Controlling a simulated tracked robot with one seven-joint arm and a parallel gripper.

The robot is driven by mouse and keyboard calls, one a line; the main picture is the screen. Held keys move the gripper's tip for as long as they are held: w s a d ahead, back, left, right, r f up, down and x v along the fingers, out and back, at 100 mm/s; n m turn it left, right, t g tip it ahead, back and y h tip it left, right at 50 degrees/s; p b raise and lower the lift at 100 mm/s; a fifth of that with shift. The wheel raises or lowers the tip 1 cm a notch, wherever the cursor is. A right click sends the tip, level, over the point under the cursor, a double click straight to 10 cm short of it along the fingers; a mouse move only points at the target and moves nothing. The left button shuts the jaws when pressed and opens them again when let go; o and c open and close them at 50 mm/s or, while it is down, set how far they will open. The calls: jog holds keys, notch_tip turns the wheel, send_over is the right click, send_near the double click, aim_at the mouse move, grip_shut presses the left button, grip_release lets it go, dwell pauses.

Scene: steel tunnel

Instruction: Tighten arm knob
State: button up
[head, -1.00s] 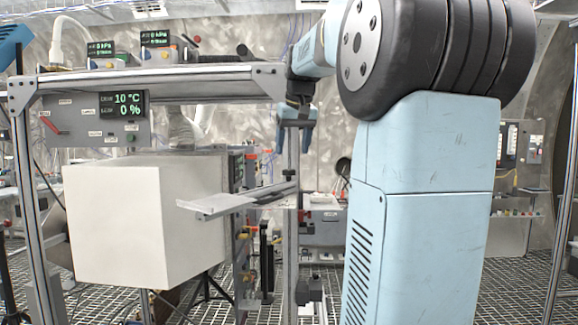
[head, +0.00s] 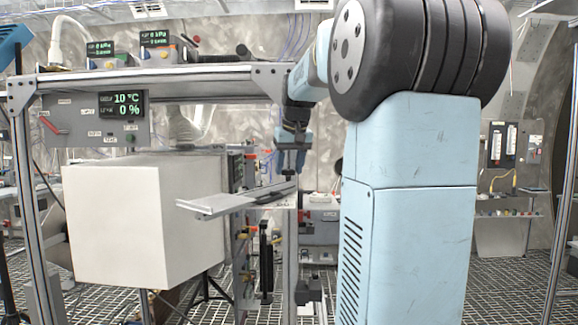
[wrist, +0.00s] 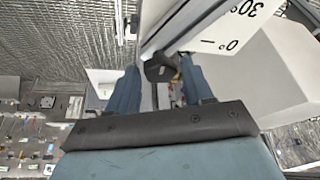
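The black arm knob (wrist: 158,70) shows in the wrist view between the two blue fingers of my gripper (wrist: 159,67). The fingers stand apart with gaps on both sides of the knob, so the gripper looks open. In the head view my gripper (head: 292,158) points down just above the right end of a grey plate-like arm (head: 225,204). The small dark knob there is largely hidden by the fingers. I cannot tell how deep the fingers reach around it.
A large white box (head: 115,225) stands at the left, beside the plate. A metal frame beam (head: 160,82) runs above it, with a display panel (head: 122,106) reading 10 °C and 0 %. A white angle scale (wrist: 225,35) lies close to the fingers in the wrist view.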

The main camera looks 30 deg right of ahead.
jog(key=c, duration=0.7)
jog(key=shift+c, duration=0.2)
jog(key=shift+m, duration=0.3)
jog(key=m, duration=0.1)
jog(key=m+h, duration=0.1)
jog(key=m, duration=0.1)
jog(key=shift+w+a+m+h, duration=0.15)
jog(key=shift+a+m+h, duration=0.1)
jog(key=shift+m+h, duration=0.05)
jog(key=m, duration=0.2)
jog(key=m+g+h, duration=0.1)
jog(key=m, duration=0.1)
jog(key=shift+w+a+g, duration=0.2)
jog(key=shift+g, duration=0.1)
jog(key=m, duration=0.1)
jog(key=m+g, duration=0.1)
jog(key=m, duration=0.3)
jog(key=shift+w+a+r+g+h, duration=0.1)
jog(key=shift+w+g+h, duration=0.2)
jog(key=shift+h, duration=0.1)
jog(key=shift+w+m+g, duration=0.1)
jog(key=shift+m+g, duration=0.6)
jog(key=shift+m, duration=1.1)
